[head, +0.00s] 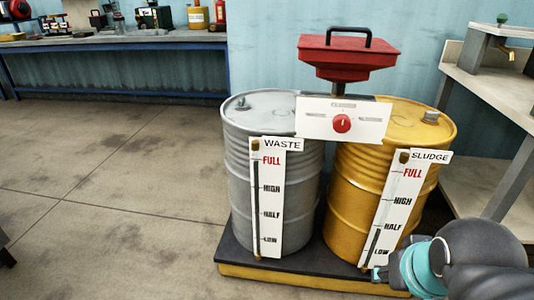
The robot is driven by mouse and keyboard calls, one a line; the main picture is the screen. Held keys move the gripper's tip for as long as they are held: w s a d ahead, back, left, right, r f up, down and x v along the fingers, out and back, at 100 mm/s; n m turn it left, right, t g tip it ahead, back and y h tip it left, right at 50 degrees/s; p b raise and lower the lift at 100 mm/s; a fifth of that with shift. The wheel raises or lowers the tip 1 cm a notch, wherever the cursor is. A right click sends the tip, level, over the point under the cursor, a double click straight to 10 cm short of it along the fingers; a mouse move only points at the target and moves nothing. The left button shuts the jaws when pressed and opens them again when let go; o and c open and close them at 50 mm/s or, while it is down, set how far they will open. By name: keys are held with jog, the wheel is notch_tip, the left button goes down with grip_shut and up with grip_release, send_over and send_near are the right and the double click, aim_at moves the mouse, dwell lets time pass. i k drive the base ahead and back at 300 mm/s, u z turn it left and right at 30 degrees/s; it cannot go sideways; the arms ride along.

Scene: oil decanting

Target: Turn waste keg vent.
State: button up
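The waste keg (237,165) is a grey ribbed drum with a white WASTE gauge (268,200) on its front. A small fitting (242,103) stands on its lid at the left; I cannot tell for sure that it is the vent. The yellow sludge keg (350,175) stands to its right, with a SLUDGE gauge (397,205). A white panel with a red knob (342,123) sits between the kegs, below a red hopper (346,55) with a black handle.
Both kegs stand on a black and yellow platform (300,277). A workbench (130,42) with bottles and tools runs along the back left. A shelf unit (495,90) stands at the right, close to the sludge keg. The concrete floor (110,180) at the left is clear.

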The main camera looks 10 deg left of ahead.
aim_at(241, 105)
jog(key=k, duration=0.5)
jog(key=u, duration=1.45)
jog(key=i, duration=1.05)
jog(key=z, duration=0.4)
